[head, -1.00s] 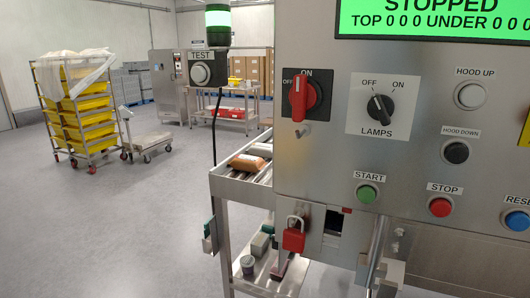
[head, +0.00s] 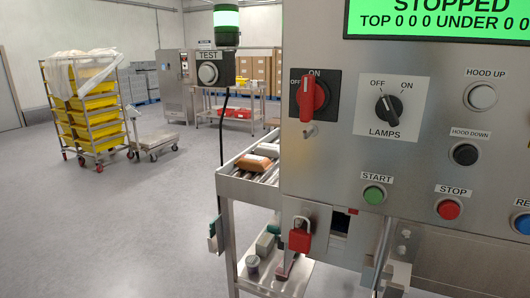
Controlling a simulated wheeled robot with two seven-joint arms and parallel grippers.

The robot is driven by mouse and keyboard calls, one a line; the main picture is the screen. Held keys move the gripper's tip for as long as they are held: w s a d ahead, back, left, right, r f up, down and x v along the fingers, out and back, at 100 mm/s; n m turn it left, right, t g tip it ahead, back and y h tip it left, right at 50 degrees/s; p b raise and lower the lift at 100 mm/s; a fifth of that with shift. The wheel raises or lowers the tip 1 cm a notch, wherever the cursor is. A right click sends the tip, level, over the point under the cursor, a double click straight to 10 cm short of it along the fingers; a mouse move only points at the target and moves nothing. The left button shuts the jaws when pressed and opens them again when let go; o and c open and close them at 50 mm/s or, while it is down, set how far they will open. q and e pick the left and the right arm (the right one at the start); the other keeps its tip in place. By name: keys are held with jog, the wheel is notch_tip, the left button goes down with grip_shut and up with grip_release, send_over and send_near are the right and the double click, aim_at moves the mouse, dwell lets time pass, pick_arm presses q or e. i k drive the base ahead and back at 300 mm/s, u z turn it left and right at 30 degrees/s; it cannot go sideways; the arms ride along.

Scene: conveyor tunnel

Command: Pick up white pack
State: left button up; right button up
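A whitish pack (head: 268,149) lies on the roller conveyor (head: 236,180) left of the control cabinet. It is small in the head view, and the cabinet's edge is close to its right side. A brown-orange pack (head: 253,163) lies just in front of it on the same rollers. Neither of my grippers is in view, so I cannot see how they stand relative to the packs.
The steel control cabinet (head: 430,165) fills the right side, with its screen reading STOPPED. A red padlock (head: 299,239) hangs below. A lower shelf (head: 286,284) holds several small items. A rack of yellow trays (head: 97,115) stands far left.

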aim_at(263, 149)
jog(key=u, duration=1.25)
jog(key=i, duration=3)
jog(key=z, duration=2.2)
